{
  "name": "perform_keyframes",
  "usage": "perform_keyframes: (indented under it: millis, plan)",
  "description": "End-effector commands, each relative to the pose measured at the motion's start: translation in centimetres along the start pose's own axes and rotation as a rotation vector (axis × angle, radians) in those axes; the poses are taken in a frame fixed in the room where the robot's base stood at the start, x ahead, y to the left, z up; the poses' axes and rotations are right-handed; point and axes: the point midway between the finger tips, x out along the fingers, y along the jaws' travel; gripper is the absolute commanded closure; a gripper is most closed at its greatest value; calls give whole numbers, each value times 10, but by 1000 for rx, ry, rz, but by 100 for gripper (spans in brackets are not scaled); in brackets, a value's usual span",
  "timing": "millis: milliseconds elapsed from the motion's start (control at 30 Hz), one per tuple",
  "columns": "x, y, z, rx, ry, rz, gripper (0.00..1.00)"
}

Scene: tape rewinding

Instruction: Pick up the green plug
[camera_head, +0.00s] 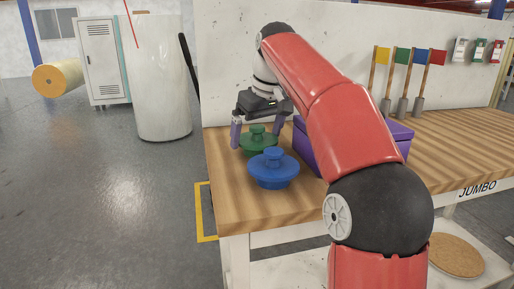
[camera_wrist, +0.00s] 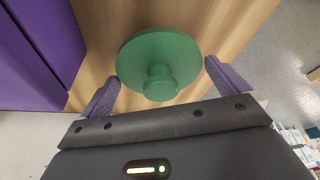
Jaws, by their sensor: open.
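The green plug (camera_head: 257,140) sits on the wooden workbench (camera_head: 235,195), a round disc with a raised knob. My gripper (camera_head: 257,138) is open above and around it, with one purple finger on each side. In the wrist view the green plug (camera_wrist: 160,62) lies ahead of the fingers, with its knob toward my gripper (camera_wrist: 160,88) and between the two fingertips. I cannot tell whether the fingers touch it. A blue plug (camera_head: 273,168) stands just in front of the green one in the head view and overlaps its lower edge.
A purple box (camera_head: 309,152) stands right of the plugs, partly hidden by my arm; it also shows in the wrist view (camera_wrist: 35,50). Coloured flags (camera_head: 405,75) on sticks stand farther right. A white wall panel (camera_head: 225,70) rises behind the bench. The bench's front left is clear.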

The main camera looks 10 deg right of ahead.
Motion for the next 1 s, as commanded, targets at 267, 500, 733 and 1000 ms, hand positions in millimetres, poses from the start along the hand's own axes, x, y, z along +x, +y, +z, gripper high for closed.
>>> perform_keyframes:
  millis: [267,500,733,1000]
  plan:
    - [5,0,0,1,1,1,0]
    - [5,0,0,1,1,1,23]
    - [4,0,0,1,1,1,26]
    - [-18,0,-8,0,2,1,26]
